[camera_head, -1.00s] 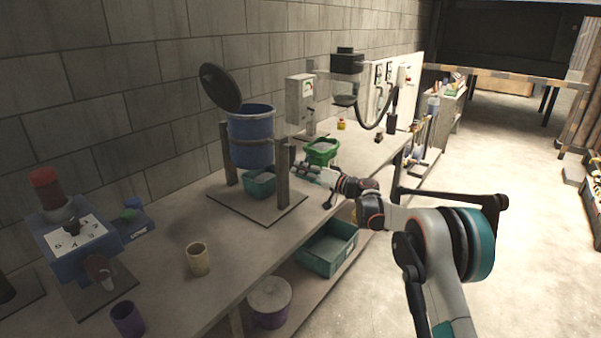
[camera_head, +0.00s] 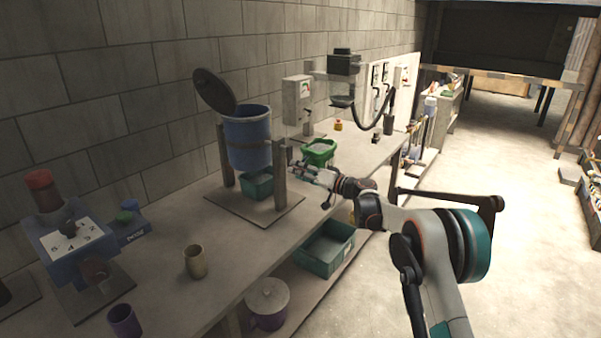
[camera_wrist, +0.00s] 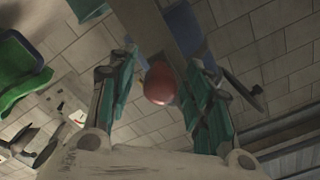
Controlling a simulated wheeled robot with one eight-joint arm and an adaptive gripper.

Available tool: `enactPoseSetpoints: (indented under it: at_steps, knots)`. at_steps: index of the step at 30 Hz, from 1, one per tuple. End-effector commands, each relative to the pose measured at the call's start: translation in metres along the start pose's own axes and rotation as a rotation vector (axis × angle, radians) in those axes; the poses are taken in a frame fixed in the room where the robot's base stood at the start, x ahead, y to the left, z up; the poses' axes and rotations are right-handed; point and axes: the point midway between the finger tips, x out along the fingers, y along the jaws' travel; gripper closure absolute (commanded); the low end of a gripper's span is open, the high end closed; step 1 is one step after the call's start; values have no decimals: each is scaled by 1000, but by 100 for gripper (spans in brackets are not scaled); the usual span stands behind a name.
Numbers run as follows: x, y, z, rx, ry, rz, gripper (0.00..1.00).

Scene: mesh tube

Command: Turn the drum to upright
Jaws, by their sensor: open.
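The blue drum (camera_head: 248,143) hangs between two posts of a stand on the bench, mouth upward and close to upright. I cannot tell whether it leans slightly. Its dark round lid (camera_head: 214,90) stands open above the rim. My gripper (camera_head: 298,168) is beside the near post (camera_head: 280,187), on its right. In the wrist view the open fingers lie on either side of a red ball knob (camera_wrist: 160,84), in front of the post (camera_wrist: 150,25). I cannot tell whether they touch it. Part of the drum (camera_wrist: 184,28) shows behind the post.
A teal bin (camera_head: 258,184) sits under the drum. A green bin (camera_head: 318,153) stands behind my gripper. A beige cup (camera_head: 195,262), a purple cup (camera_head: 124,321) and a blue machine (camera_head: 75,243) are at the left. The bench front between the cup and stand is clear.

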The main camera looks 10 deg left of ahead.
Motion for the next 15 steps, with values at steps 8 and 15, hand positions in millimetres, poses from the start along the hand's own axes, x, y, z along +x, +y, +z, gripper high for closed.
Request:
enactPoseSetpoints:
  at_steps: [8, 15]
  knots:
    - [-16, 0, 0, 0, 0, 1, 54]
    - [-64, 1, -1, 0, 1, 2, 54]
